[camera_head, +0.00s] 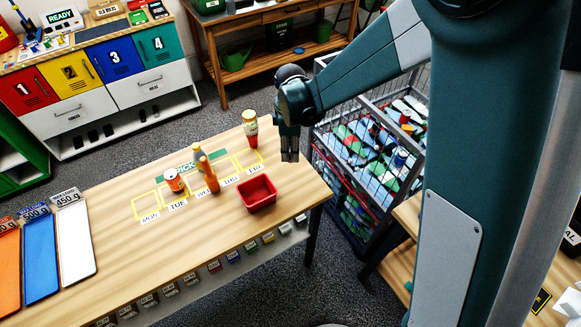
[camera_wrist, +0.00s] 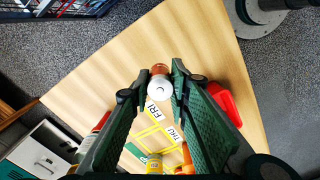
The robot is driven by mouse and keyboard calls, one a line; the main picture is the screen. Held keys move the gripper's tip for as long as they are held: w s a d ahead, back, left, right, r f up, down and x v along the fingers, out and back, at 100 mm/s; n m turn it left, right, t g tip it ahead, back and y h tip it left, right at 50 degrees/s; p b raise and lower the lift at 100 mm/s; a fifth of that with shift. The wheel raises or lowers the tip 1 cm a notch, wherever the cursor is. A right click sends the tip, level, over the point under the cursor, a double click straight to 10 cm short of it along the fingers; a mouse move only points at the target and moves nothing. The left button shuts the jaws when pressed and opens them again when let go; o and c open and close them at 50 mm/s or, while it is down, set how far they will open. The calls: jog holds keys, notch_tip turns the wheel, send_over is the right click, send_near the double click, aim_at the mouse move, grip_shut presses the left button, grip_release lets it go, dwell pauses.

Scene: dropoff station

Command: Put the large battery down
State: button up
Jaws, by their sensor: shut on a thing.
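My gripper (camera_head: 290,158) is over the right end of the wooden table (camera_head: 120,240), close to its far right edge and right of the FRI square. In the wrist view my gripper (camera_wrist: 160,80) has its two fingers closed on the large battery (camera_wrist: 160,90), which shows a pale round end and a copper-coloured part between the fingertips. The battery is not clearly visible in the head view. I cannot tell whether it touches the table.
A red bin (camera_head: 257,195) stands left of and nearer than my gripper. A bottle (camera_head: 250,130) stands at the back, with an orange bottle (camera_head: 208,175) and a can (camera_head: 174,180) further left. A wire cage (camera_head: 345,170) stands beyond the right edge.

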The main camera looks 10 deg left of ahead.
aim_at(290, 148)
jog(key=shift+f, duration=2.1)
jog(key=shift+f, duration=0.15)
jog(key=shift+f, duration=1.75)
jog(key=shift+f+b, duration=0.2)
jog(key=shift+b, duration=0.1)
jog(key=o, duration=1)
jog(key=shift+c, duration=0.2)
jog(key=shift+r, duration=0.2)
jog(key=shift+r+p, duration=0.45)
jog(key=shift+r, duration=5.6)
